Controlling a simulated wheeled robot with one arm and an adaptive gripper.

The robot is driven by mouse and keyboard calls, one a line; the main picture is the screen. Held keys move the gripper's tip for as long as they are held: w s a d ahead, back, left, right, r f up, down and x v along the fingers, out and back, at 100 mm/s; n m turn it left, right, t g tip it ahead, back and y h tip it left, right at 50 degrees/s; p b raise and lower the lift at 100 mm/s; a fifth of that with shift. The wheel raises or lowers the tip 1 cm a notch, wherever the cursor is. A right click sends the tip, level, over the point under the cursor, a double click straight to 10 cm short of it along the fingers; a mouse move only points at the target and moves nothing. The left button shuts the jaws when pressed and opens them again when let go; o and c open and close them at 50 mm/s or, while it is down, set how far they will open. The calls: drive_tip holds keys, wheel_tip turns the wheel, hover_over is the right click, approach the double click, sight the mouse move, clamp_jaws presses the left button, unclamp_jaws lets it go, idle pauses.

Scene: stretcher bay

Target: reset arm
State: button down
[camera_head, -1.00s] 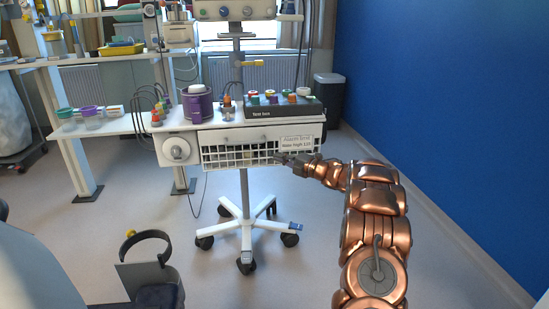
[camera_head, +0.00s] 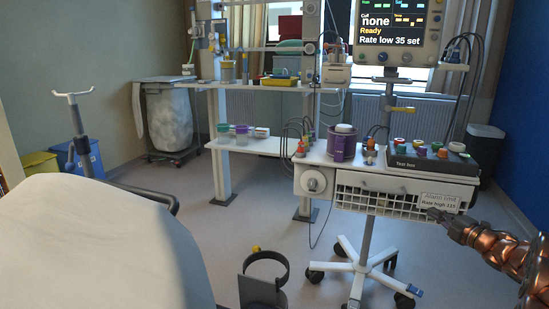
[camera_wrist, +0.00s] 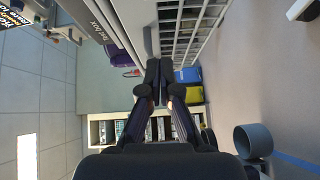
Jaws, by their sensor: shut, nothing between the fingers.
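My gripper (camera_head: 432,213) is at the end of my copper-coloured arm, at the lower right of the head view. It is shut and empty, with its dark fingers near the front of the wheeled trolley's wire basket (camera_head: 385,203), close to the alarm limit label (camera_head: 438,201). I cannot tell whether it touches the basket. In the wrist view, the two fingers of my gripper (camera_wrist: 158,68) are together, with the basket grid (camera_wrist: 185,30) just beyond and nothing held between them.
The trolley top carries a purple pot (camera_head: 341,146) and a black test box (camera_head: 433,162) with coloured caps. A monitor (camera_head: 391,30) stands above it. A white-covered stretcher (camera_head: 95,245) fills the lower left. A shelf stand (camera_head: 225,145) is behind.

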drive_tip(key=s+a+r+m+g+h+p, duration=0.1)
drive_tip(key=a+r+m+g+h+p, duration=0.3)
drive_tip(key=r+m+h+p, duration=0.95)
drive_tip(key=s+a+r+m+g+y+p, duration=0.2)
drive_tip(key=s+a+g, duration=0.3)
drive_tip(key=s+a, duration=0.6)
drive_tip(key=s+a+r+m+g+y+p, duration=0.3)
drive_tip(key=s+a, duration=0.8)
drive_tip(key=s, duration=1.1)
drive_tip(key=s+a+r+m+g+y+p, duration=0.2)
drive_tip(key=s+a+g+p, duration=0.3)
drive_tip(key=s+a, duration=0.6)
drive_tip(key=s+g+y, duration=0.1)
drive_tip(key=s, duration=0.4)
drive_tip(key=shift+s+r+g, duration=0.3)
drive_tip(key=shift+s, duration=0.1)
